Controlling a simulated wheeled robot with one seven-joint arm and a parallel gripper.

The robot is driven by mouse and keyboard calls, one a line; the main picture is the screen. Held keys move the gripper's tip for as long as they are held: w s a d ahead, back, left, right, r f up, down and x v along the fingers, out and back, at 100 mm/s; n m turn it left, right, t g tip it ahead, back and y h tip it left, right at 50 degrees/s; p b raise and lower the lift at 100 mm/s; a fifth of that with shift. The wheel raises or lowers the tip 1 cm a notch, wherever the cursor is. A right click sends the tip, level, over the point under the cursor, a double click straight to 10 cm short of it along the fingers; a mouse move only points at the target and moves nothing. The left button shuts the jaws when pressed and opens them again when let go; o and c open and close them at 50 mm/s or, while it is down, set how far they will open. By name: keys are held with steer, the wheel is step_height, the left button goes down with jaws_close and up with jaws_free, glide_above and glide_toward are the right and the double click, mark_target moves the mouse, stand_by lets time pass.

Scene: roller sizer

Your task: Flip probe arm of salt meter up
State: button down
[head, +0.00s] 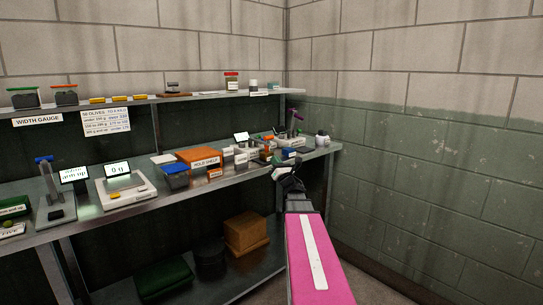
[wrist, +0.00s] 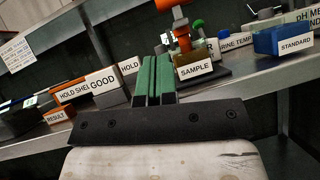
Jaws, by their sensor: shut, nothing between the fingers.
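I cannot read a salt meter label in either view. In the wrist view, an orange upright part (wrist: 181,28) stands behind the SAMPLE label (wrist: 195,70), with its top cut off by the frame; it may be the probe arm of the salt meter. Its tilt and pivot are not clear. My gripper (wrist: 155,80) has green fingers pressed together with nothing between them. They point at the shelf, just left of the SAMPLE label and in front of the orange part. In the head view my gripper (head: 288,180) is at the right end of the bench, hiding part of it.
A blue STANDARD block (wrist: 283,40) and a pH meter label (wrist: 309,16) are at the right. GOOD (wrist: 104,82) and HOLD boxes stand left. In the head view, a purple-topped stand (head: 295,115) is at the bench's far end, a blue-armed stand (head: 43,165) far left.

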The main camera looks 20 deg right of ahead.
mark_target(265, 140)
steer(key=x, duration=0.9)
steer(key=shift+w, duration=0.1)
steer(key=shift+r, duration=0.15)
steer(key=shift+a+r+g, duration=0.1)
steer(key=shift+r+g, duration=0.7)
steer(key=shift+r, duration=0.1)
steer(key=shift+w+r+n+g, duration=0.15)
steer(key=shift+r+n+g, duration=0.05)
steer(key=shift+r+g, duration=0.25)
steer(key=shift+w+r+n+g, duration=0.2)
steer(key=shift+r+g, duration=0.15)
steer(key=shift+r, duration=0.2)
steer(key=shift+w+a+r, duration=0.1)
steer(key=shift+w+r, duration=0.1)
steer(key=shift+r, duration=0.25)
steer(key=shift+w+a+r, duration=0.1)
steer(key=shift+w+r, duration=0.1)
steer(key=shift+r, duration=0.25)
steer(key=w+a+r+g+h, duration=0.1)
steer(key=w+a+r+g, duration=0.2)
steer(key=w+r, duration=0.5)
steer(key=shift+w+a+n+g, duration=0.3)
steer(key=shift+w+g, duration=0.4)
steer(key=shift+w, duration=0.15)
